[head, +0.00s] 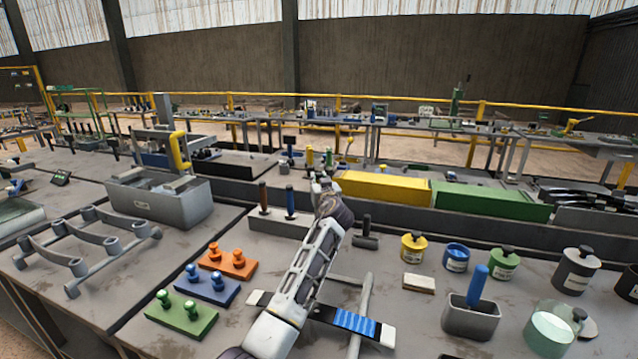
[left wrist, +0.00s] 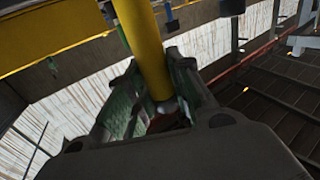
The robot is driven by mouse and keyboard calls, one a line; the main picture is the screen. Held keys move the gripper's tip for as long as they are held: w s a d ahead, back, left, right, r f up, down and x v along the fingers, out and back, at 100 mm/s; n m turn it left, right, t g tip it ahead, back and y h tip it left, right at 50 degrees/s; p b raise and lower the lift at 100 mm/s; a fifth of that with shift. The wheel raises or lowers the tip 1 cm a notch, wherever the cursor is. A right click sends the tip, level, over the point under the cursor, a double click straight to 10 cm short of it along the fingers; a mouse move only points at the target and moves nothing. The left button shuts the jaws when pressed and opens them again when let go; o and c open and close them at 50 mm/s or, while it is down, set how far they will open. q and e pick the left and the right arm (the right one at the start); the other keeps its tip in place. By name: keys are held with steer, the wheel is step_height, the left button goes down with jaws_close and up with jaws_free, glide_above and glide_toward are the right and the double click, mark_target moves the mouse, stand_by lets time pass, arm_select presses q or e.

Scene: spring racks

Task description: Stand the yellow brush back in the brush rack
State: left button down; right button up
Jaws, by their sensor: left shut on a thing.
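My left gripper (head: 326,190) is beyond the middle of the bench in the head view, at the end of my white arm. The left wrist view shows its fingers (left wrist: 157,90) shut around a yellow cylinder, the yellow brush (left wrist: 147,45). The brush crosses between the fingers and runs out of the top of that view. In the head view my gripper and arm mostly hide it. The brush rack (head: 272,223) looks like the low grey block just left of my gripper, with a brown-handled brush (head: 263,197) and a blue-handled brush (head: 290,202) standing in it.
A yellow bin (head: 385,188) and green bin (head: 490,201) line the back. Orange (head: 229,261), blue (head: 207,287) and green (head: 181,315) peg blocks lie left. Lidded pots (head: 413,248) and a grey holder (head: 470,320) stand right.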

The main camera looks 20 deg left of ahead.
arm_select(q)
steer(key=shift+f, duration=0.1)
arm_select(e)
steer(key=shift+s+f, duration=0.1)
steer(key=shift+s, duration=0.1)
arm_select(q)
steer(key=shift+f, duration=0.1)
steer(key=shift+s, duration=0.1)
arm_select(e)
steer(key=shift+w+a, duration=0.25)
steer(key=shift+w, duration=0.3)
arm_select(q)
steer(key=shift+f+b, duration=0.1)
steer(key=shift+b, duration=0.25)
steer(key=c, duration=1.2)
jaws_free()
steer(key=shift+s, duration=0.1)
arm_select(e)
steer(key=shift+w+a+r, duration=0.15)
steer(key=shift+w+r, duration=0.1)
